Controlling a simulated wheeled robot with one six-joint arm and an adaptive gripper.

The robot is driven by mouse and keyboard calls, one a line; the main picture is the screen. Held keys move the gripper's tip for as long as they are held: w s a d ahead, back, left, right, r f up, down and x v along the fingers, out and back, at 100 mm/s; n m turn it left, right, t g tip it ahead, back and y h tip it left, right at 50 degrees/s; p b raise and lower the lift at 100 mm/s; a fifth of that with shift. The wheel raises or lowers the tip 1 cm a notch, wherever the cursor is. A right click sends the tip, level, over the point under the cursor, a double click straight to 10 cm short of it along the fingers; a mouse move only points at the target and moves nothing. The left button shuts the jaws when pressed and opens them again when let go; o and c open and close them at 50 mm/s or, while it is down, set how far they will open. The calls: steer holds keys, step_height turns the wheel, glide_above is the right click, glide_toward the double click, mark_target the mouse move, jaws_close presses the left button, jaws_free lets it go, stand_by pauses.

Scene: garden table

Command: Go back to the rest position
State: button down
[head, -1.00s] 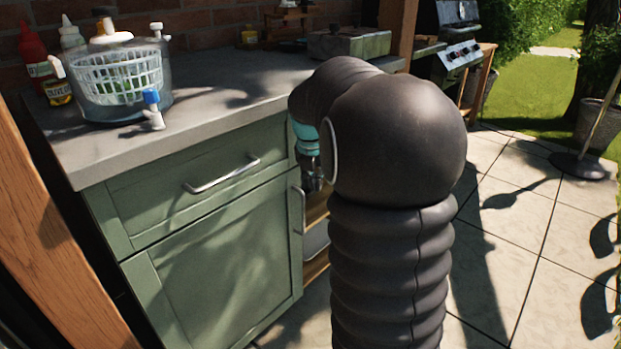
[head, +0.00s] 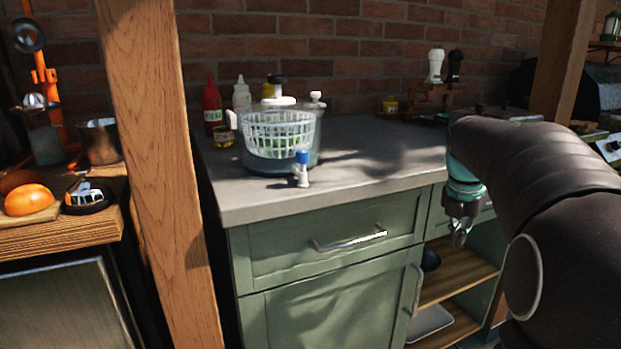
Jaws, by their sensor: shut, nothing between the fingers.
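My gripper (head: 460,238) hangs at the end of my dark arm, on the right of the head view. It points down in front of the open shelves of the green cabinet (head: 330,310), beside the counter's right part and apart from the things on top. The gripper is small in view and its fingers are together, with nothing held. My arm covers part of the shelves and the counter's right end.
The grey counter (head: 375,180) carries a salad spinner with a white basket (head: 280,133), a small blue-topped item (head: 301,170) and bottles. A wooden post (head: 160,150) stands left, beside a wooden table with oranges (head: 28,199). A brick wall is behind.

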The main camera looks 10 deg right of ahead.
steer(key=s+a+f+m+t+y, duration=0.1)
steer(key=s+a+f+m+t, duration=0.1)
steer(key=s+a+m, duration=0.8)
steer(key=s+a+f+m+t+y, duration=0.1)
steer(key=s+a+f+m, duration=0.4)
steer(key=s+a+m, duration=0.6)
steer(key=s+m, duration=0.2)
steer(key=m, duration=0.2)
steer(key=shift+f+t, duration=0.15)
steer(key=shift+t, duration=0.25)
